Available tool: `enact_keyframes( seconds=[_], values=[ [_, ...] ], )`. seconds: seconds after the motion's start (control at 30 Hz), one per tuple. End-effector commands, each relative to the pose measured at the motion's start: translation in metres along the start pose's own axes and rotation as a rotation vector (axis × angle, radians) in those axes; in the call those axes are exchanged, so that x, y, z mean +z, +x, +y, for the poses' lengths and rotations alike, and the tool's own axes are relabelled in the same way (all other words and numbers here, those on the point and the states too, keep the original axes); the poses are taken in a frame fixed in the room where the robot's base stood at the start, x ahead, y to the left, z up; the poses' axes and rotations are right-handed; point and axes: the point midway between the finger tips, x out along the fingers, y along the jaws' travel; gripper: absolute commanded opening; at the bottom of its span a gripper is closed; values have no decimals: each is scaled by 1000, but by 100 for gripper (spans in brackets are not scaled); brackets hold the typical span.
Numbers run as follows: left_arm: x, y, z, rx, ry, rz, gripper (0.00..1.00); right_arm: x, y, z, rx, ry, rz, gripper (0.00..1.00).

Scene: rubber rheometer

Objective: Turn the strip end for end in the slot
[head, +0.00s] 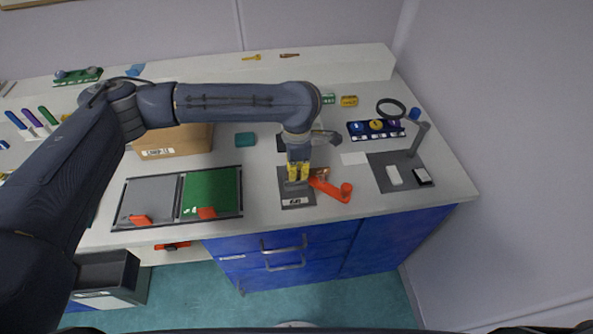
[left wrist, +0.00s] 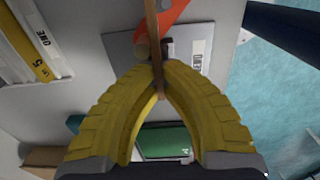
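My left gripper (head: 298,178) is above the grey plate (head: 297,201) with a printed label, beside the orange lever (head: 335,191). In the left wrist view its yellow fingers (left wrist: 160,72) come together on a thin brown strip (left wrist: 152,25). The strip runs lengthwise between the fingertips and passes over the orange lever (left wrist: 174,12). In the head view a small copper-brown piece (head: 321,173), seemingly the strip, shows right of the fingers. The slot is hidden by the fingers; I cannot tell whether the strip sits in it. My right gripper is not in view.
A tray with a grey panel (head: 148,199) and a green panel (head: 209,192) lies left of the plate. A cardboard box (head: 174,142) stands behind it. At right are a dark mat (head: 383,172) with a lamp-like stand (head: 418,138) and a blue rack (head: 372,131).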

Motion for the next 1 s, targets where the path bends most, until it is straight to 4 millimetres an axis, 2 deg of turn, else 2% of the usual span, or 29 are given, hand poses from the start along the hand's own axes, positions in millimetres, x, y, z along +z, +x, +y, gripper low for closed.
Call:
enact_keyframes(
  seconds=[0.77, 0.8, 1.0],
  values=[
    [0, 12, 0, 0, 0, 0, 0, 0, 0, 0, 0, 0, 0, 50],
    [0, 12, 0, 0, 0, 0, 8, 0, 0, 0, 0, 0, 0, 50],
    [0, 12, 0, 0, 0, 0, 31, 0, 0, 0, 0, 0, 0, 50]
  ],
)
